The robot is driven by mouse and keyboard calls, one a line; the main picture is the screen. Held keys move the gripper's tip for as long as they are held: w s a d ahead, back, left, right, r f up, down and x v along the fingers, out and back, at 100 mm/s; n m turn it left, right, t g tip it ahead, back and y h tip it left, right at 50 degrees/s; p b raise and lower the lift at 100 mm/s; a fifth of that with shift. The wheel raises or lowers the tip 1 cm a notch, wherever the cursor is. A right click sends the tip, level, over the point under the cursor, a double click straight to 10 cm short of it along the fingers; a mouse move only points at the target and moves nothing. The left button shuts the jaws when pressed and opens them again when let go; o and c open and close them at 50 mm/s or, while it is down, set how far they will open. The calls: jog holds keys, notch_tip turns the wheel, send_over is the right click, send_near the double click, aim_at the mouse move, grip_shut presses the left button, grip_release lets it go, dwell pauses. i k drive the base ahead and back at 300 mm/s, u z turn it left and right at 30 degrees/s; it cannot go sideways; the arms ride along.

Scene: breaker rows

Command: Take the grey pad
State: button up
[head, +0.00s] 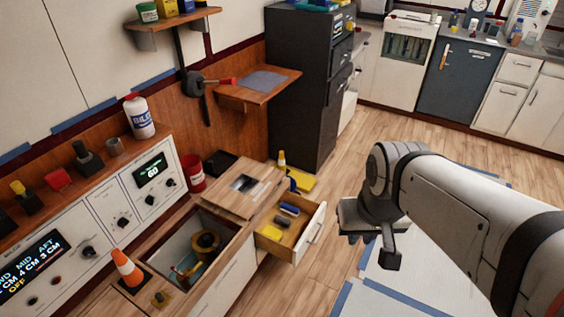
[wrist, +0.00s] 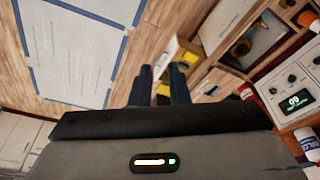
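A flat blue-grey pad (head: 264,81) lies on a small wooden wall shelf (head: 232,97), left of the dark cabinet in the head view. A smaller grey patch (head: 246,184) shows on the wooden board lower down; I cannot tell whether it is a loose pad. My gripper (head: 388,250) hangs over the floor at the right, well apart from both. In the wrist view my gripper's two dark fingers (wrist: 161,76) stand apart with nothing between them. The pad on the shelf is not clearly seen in the wrist view.
An open drawer (head: 317,232) holding several small items sticks out below the board. Beside it is an open bin (head: 228,229) with items inside. A dark cabinet (head: 300,90) stands right of the shelf. A black wall fixture with a red handle (head: 220,82) sits beside the pad.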

aim_at(280, 220)
jog(key=z, duration=1.8)
jog(key=i, duration=1.6)
jog(key=u, duration=3.05)
jog(key=i, duration=0.9)
jog(key=u, duration=0.05)
